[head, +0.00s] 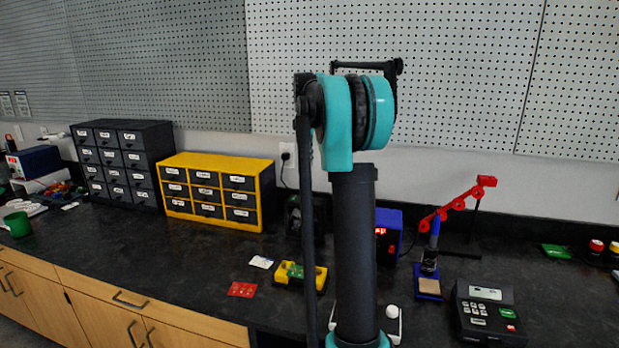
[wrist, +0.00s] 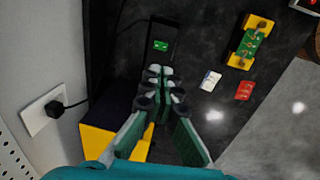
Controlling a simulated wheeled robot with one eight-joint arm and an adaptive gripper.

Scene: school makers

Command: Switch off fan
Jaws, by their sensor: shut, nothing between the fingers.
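In the wrist view, a black box-shaped unit, which looks like the fan (wrist: 158,28), carries a green lit switch (wrist: 161,45) on its near face. My gripper (wrist: 162,78) is shut and empty, with its fingertips just below the switch in the picture. I cannot tell whether the fingertips touch the unit. In the head view, the dark fan (head: 292,214) stands against the wall, right of the yellow drawer cabinet, partly hidden by my arm. My gripper is hidden behind my arm there.
A yellow drawer cabinet (head: 188,207) stands left of the fan. A wall outlet with a black plug (wrist: 55,108) is beside it. A yellow holder with a green board (head: 283,275), a red card (head: 242,289) and a white card (head: 261,262) lie in front. A blue unit (head: 391,222) stands right.

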